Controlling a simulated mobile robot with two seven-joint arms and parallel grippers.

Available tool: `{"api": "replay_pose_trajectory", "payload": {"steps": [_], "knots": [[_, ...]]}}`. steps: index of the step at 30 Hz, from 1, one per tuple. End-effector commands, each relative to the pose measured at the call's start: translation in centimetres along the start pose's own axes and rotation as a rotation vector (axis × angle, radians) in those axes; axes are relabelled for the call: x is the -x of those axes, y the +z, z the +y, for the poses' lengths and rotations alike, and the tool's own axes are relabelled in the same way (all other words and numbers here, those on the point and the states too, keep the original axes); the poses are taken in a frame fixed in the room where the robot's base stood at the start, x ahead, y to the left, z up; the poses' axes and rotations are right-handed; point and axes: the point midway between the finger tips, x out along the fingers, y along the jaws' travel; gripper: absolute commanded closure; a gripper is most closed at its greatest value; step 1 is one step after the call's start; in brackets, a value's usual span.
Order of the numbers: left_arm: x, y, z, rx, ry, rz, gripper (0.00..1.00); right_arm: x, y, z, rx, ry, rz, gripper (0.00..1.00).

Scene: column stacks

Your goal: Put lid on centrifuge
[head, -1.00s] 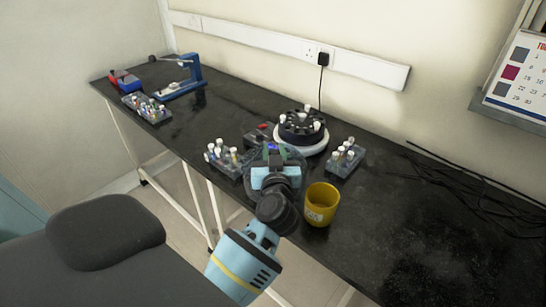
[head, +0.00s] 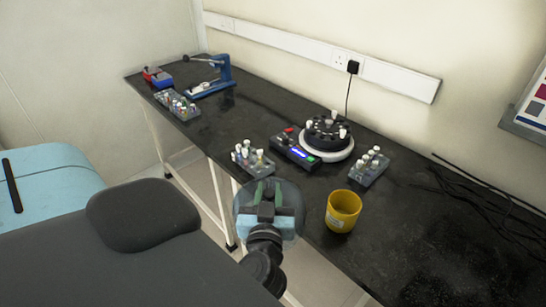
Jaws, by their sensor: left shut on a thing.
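The centrifuge (head: 327,155) stands on the black bench in the head view, with a white round base, a black rotor and several white-capped tubes in it. Its rotor is uncovered. Its control panel (head: 295,150) with a lit blue display faces the front left. My left gripper (head: 266,191) is shut on a clear round lid (head: 295,200). It holds the lid in front of and to the lower left of the centrifuge, apart from it, over the bench's front edge. The fingertips show through or against the clear lid. My right gripper is not in view.
A tube rack (head: 253,161) stands left of the centrifuge and another rack (head: 369,167) stands right of it. A yellow cup (head: 342,211) is close to the right of the lid. Black cables (head: 480,200) lie on the right of the bench. A third rack (head: 177,104) is farther left.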

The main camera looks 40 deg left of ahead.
Motion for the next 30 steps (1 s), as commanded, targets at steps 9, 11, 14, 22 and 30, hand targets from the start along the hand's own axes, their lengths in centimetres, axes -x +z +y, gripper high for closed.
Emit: {"api": "replay_pose_trajectory", "payload": {"steps": [9, 11, 14, 22, 30], "knots": [[1.0, -1.2, 1.6, -0.006, 0.138, 0.007, 1.00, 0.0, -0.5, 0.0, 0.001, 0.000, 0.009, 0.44], [1.7, -1.5, 2.4, -0.008, 0.206, 0.007, 1.00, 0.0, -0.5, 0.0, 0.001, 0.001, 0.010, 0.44], [3.2, -1.7, 3.7, -0.010, 0.328, 0.004, 1.00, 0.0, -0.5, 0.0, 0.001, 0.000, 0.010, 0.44], [7.5, -1.0, 5.7, -0.008, 0.595, 0.000, 1.00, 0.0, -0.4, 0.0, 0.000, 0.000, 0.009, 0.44], [9.2, -0.5, 6.1, -0.001, 0.681, 0.000, 1.00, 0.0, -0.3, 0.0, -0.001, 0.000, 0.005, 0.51]]}}
